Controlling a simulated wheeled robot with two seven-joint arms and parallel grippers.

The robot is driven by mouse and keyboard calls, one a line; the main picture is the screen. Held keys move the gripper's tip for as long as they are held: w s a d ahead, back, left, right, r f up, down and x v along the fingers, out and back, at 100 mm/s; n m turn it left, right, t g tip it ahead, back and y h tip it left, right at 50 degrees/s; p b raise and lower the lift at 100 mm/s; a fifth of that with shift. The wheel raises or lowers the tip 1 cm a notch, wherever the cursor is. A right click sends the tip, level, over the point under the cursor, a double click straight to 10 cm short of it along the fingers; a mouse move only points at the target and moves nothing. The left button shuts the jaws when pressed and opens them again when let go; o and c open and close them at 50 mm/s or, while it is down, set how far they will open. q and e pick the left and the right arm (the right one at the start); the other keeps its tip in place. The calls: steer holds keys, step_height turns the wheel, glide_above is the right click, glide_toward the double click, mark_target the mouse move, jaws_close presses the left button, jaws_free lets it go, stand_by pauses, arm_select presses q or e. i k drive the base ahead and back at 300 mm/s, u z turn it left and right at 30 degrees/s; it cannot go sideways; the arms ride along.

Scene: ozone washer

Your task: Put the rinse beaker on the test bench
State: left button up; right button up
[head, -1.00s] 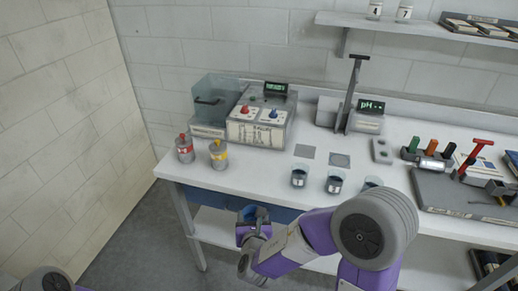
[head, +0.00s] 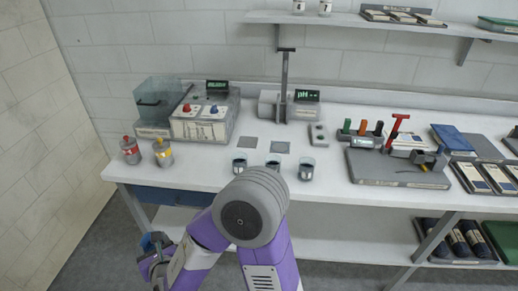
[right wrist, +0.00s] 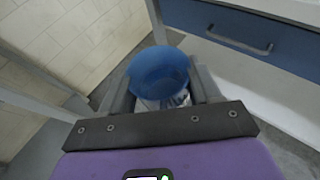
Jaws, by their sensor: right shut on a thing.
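My right gripper (head: 155,248) is at the lower left of the head view, in front of the bench's left leg. In the right wrist view, my right gripper (right wrist: 161,88) is shut on a beaker (right wrist: 160,75), one finger on each side. It is blue inside, with a pale label on its lower part. The beaker is off the bench; its mouth faces the wrist camera. The test bench (head: 330,185) has a white top. Three small dark-filled beakers (head: 306,170) stand near its front edge. My left gripper is out of view.
A red-topped bottle (head: 130,151) and a yellow-topped bottle (head: 163,153) stand at the bench's left end, before a control box (head: 205,120). Two grey square pads (head: 246,143) lie behind the beakers. A blue drawer (right wrist: 220,22) is under the top.

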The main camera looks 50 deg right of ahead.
mark_target(248, 141)
steer(key=k, duration=0.1)
steer(key=z, duration=0.95)
